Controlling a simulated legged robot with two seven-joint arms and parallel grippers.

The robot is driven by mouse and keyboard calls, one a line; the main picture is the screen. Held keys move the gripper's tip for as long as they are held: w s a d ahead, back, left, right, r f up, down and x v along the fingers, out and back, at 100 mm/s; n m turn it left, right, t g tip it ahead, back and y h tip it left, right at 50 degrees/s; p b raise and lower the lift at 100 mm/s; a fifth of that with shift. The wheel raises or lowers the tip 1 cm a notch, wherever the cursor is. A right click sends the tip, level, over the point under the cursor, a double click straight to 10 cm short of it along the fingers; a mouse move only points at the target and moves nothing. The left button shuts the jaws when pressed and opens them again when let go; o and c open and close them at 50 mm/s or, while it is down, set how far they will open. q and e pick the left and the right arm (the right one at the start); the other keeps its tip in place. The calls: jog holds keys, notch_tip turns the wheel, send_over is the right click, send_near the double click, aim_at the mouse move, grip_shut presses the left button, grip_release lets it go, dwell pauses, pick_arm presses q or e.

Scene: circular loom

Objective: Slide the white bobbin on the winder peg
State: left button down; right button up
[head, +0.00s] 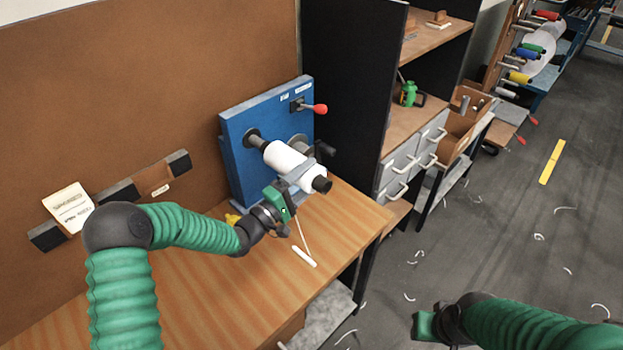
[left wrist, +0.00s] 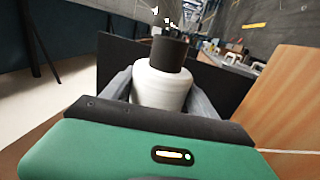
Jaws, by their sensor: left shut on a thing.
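The white bobbin (head: 284,158) is in the head view, in front of the blue winder (head: 234,142). It is a thick white cylinder with a dark near end, lying on its side with its axis pointing toward the panel. My left gripper (head: 300,176) is shut on it near its dark end. The left wrist view also shows the bobbin (left wrist: 160,88) between both fingers. The dark winder peg (head: 255,140) stands out of the panel at the bobbin's far end. I cannot tell whether the bobbin is around the peg or only near it. My right gripper (head: 432,325) is low at the right, its fingers unclear.
The winder stands on the wooden bench (head: 215,290). A red-knobbed lever (head: 319,109) sticks out at its upper right. A white stick (head: 304,256) lies near the bench's front edge. A black partition (head: 350,90) rises behind. Shelves and drawers stand to the right.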

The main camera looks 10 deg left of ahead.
pick_arm(q)
jog(key=shift+w+a+b, duration=0.2)
jog(key=shift+w+a, duration=0.4)
jog(key=shift+a, duration=0.2)
jog(key=shift+w+a+b, duration=0.2)
jog(key=shift+w+a, duration=0.35)
jog(key=shift+a, duration=0.2)
jog(key=shift+w+a, duration=0.1)
jog(key=shift+a, duration=0.05)
jog(key=shift+w+a, duration=0.25)
jog(key=shift+a, duration=0.1)
jog(key=shift+c, duration=0.8)
grip_release()
jog(key=shift+s, duration=0.1)
jog(key=shift+f, duration=0.1)
jog(key=shift+s+a+f+b, duration=0.15)
jog(key=shift+s+a+b, duration=0.1)
jog(key=shift+b, duration=0.1)
jog(key=b+v, duration=0.3)
jog(key=v, duration=1.3)
